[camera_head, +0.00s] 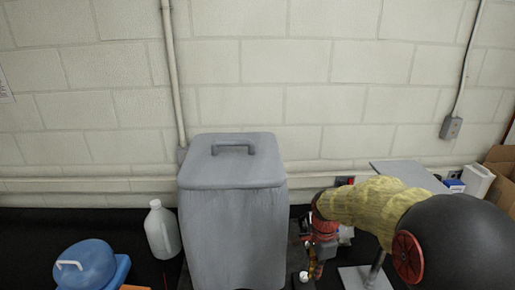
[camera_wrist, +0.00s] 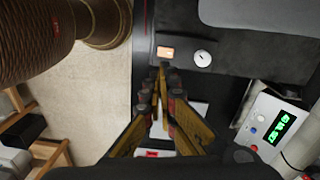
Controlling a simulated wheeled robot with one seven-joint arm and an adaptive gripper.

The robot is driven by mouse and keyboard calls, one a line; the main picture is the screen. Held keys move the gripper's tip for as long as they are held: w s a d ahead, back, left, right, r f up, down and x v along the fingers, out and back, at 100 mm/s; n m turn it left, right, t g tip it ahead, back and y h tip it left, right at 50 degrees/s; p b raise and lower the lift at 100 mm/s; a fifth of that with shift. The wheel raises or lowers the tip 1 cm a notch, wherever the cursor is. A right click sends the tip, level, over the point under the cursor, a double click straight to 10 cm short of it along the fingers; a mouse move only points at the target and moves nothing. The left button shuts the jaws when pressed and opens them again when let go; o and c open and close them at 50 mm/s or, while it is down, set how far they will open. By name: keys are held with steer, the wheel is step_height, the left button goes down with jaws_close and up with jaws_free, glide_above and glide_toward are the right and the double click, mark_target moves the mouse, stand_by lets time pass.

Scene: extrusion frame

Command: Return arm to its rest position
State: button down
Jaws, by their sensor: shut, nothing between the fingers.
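My arm shows at the right of the head view, with a yellow sleeve and a large dark joint with a red cap. It reaches left and down beside the grey bin. My gripper (camera_wrist: 161,72) is seen from behind in the wrist view, its yellow-and-dark fingers meeting at the tips with nothing between them. It points over the edge of a dark surface. In the head view my gripper (camera_head: 313,268) is small and partly unclear, low and just right of the bin.
A tall grey lidded bin (camera_head: 232,215) stands in the middle. A white jug (camera_head: 162,230) and a blue container (camera_head: 88,265) are to its left. Cardboard boxes (camera_head: 503,165) are at far right. The wrist view shows a device with a green display (camera_wrist: 282,128) and a small white round object (camera_wrist: 202,58).

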steer(key=s+a+r+n+t+b, duration=0.1)
steer(key=s+n+t+b, duration=0.4)
steer(key=s+n+b, duration=1.1)
steer(key=s, duration=0.7)
steer(key=shift+s+a+r+t, duration=0.25)
steer(key=shift+a+r+t, duration=0.05)
steer(key=shift+a+t, duration=0.1)
